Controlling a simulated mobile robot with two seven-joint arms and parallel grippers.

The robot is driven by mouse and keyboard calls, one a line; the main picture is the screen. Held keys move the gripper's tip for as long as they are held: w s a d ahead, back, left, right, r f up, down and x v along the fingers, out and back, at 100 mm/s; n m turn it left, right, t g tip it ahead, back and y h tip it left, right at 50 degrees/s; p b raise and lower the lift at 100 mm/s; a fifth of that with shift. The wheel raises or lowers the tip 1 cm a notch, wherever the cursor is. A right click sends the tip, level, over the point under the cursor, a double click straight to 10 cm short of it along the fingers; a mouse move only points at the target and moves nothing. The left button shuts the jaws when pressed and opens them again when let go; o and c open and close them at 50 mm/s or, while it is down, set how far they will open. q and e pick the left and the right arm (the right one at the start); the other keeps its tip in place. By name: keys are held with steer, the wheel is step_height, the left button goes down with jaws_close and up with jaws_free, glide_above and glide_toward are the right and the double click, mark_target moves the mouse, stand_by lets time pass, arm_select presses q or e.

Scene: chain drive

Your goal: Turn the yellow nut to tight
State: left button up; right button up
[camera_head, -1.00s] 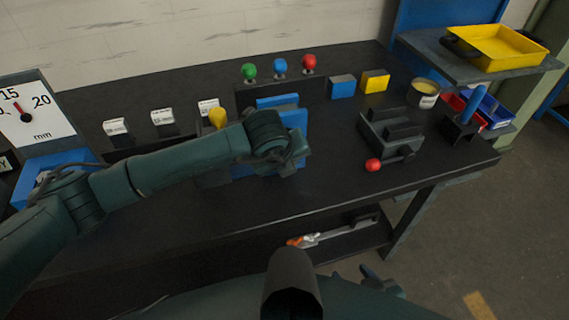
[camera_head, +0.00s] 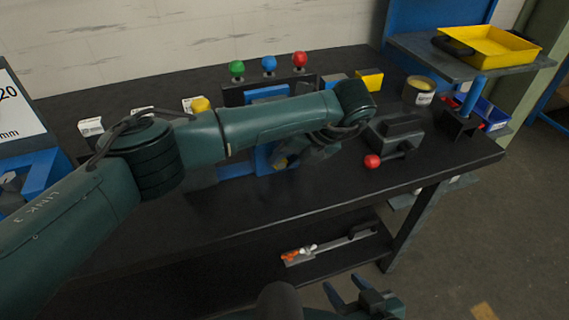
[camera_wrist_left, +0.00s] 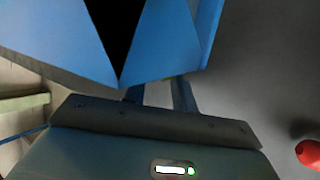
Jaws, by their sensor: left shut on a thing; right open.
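A small yellow patch (camera_head: 281,162), which looks like part of the yellow nut, shows low on the blue block (camera_head: 262,160) in the head view. My left gripper (camera_head: 288,158) is at this spot, shut on what seems to be the nut; my forearm covers much of the block. In the left wrist view the fingers (camera_wrist_left: 160,92) reach behind a blue panel (camera_wrist_left: 165,50) with a black wedge on it, so their tips and the nut are hidden. My right gripper (camera_head: 341,281) is open and empty, low in front of the bench.
A rounded yellow knob (camera_head: 200,104) stands left of the block. Green (camera_head: 237,68), blue (camera_head: 269,63) and red (camera_head: 300,59) knobs stand behind. A grey device with a red ball handle (camera_head: 372,161) is to the right. The bench front is clear.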

arm_select(q)
steer(key=shift+f+y+b, duration=0.15)
steer(key=shift+y+b, duration=0.15)
steer(key=shift+y, duration=0.1)
arm_select(e)
steer(key=shift+w+f, duration=0.1)
steer(key=shift+f, duration=0.15)
arm_select(q)
steer(key=o, duration=1)
arm_select(e)
steer(key=shift+a, duration=0.1)
arm_select(q)
steer(key=shift+r, duration=0.25)
arm_select(e)
steer(key=shift+r, duration=0.1)
